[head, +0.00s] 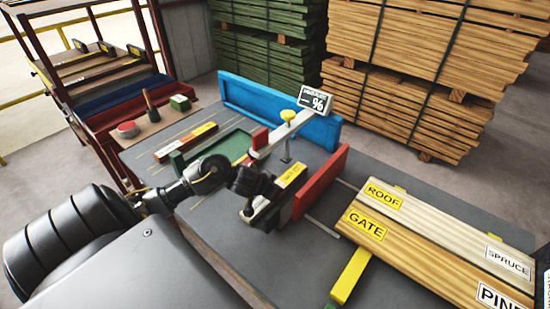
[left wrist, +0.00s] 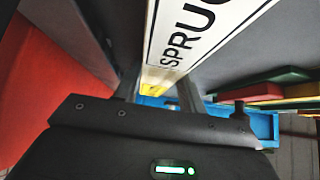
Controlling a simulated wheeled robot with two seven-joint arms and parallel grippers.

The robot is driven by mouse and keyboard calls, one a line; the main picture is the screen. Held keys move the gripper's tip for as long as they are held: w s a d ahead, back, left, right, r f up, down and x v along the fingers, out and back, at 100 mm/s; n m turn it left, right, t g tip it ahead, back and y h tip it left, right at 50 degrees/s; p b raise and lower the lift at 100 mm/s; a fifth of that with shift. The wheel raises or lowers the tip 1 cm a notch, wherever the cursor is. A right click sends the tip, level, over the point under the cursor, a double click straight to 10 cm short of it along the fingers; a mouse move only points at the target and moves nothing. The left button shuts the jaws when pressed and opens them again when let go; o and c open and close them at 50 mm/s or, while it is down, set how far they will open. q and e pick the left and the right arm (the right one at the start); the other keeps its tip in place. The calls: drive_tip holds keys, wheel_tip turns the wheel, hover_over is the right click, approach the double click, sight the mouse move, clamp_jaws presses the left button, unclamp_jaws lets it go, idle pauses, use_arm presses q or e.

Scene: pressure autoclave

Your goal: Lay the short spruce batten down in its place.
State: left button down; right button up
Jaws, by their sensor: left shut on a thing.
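My left gripper (head: 262,190) is shut on a short pale batten (head: 287,180), which has a yellow label on its upper face in the head view. In the left wrist view, the batten (left wrist: 178,65) passes between the fingers (left wrist: 160,90) and shows a white label reading "SPRUC", cut off by the frame. The batten is beside the red upright panel (head: 321,183) on the dark table. I cannot tell whether it touches the table. My dark gripper hides part of it. My right gripper is not in view.
A longer ROOF/SPRUCE board (head: 440,232) and a GATE/PINE board (head: 430,253) lie at the right, near a yellow bar (head: 351,276). A blue panel (head: 270,105), a meter with a % display (head: 316,100) and a green tray (head: 218,147) stand behind the gripper. Lumber stacks are beyond.

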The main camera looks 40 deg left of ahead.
use_arm(q)
drive_tip(key=c, duration=0.8)
unclamp_jaws()
drive_tip(key=shift+c, duration=0.2)
drive_tip(key=shift+s+r+p, duration=0.2)
drive_tip(key=shift+r+p, duration=0.25)
drive_tip(key=p+v, duration=0.5)
drive_tip(key=v, duration=0.4)
drive_tip(key=shift+s+r+p, duration=0.2)
drive_tip(key=shift+r+p, duration=0.1)
drive_tip(key=shift+s+r+p, duration=0.35)
drive_tip(key=shift+s+r, duration=0.15)
drive_tip(key=shift+s, duration=0.05)
drive_tip(key=shift+o, duration=0.5)
